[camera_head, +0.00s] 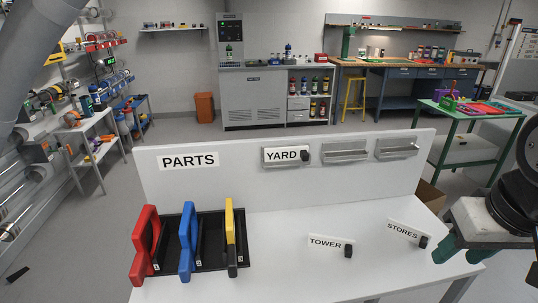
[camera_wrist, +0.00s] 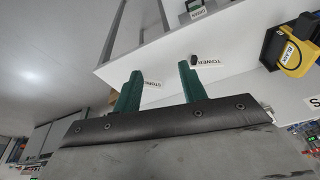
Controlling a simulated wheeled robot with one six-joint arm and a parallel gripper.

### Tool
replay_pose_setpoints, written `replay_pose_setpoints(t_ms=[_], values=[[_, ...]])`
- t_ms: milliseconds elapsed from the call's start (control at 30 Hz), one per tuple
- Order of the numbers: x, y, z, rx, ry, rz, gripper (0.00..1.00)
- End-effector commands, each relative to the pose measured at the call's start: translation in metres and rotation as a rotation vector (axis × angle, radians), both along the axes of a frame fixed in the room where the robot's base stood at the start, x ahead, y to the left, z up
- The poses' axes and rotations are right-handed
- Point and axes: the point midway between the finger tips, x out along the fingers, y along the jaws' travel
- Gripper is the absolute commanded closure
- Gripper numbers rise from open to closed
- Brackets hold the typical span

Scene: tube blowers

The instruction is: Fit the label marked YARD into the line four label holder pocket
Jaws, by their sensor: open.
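The YARD label (camera_head: 282,155), a white plate with a dark knob at its right end, sits at the leftmost of three holder pockets on the upright white panel. How deeply it is seated I cannot tell. The middle pocket (camera_head: 345,152) and right pocket (camera_head: 396,148) show no label. No line number is readable on any pocket. My gripper (camera_head: 462,252), with green fingers, is open and empty at the table's right end, apart from YARD.
The TOWER label (camera_head: 326,243) and the STORES label lie on the white table, each with a dark knob. A black rack (camera_head: 210,256) at left holds red, blue and yellow handled pieces. A PARTS sign (camera_head: 188,161) is on the panel. The table's middle behind TOWER is clear.

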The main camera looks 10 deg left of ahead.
Motion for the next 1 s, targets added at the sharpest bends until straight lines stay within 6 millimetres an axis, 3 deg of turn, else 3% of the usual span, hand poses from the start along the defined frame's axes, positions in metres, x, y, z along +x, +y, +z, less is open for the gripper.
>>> replay_pose_setpoints(t_ms=[200,400,500,633,1000], values=[[0.111,0.07,-0.017,0.093,-0.342,0.123,0.58],[0.185,0.137,-0.021,0.154,-0.684,0.172,0.58],[0.206,0.164,-0.02,0.17,-0.838,0.179,0.58],[0.219,0.187,-0.017,0.176,-0.997,0.178,0.58],[0.241,0.207,-0.014,0.172,-1.138,0.17,0.58]])
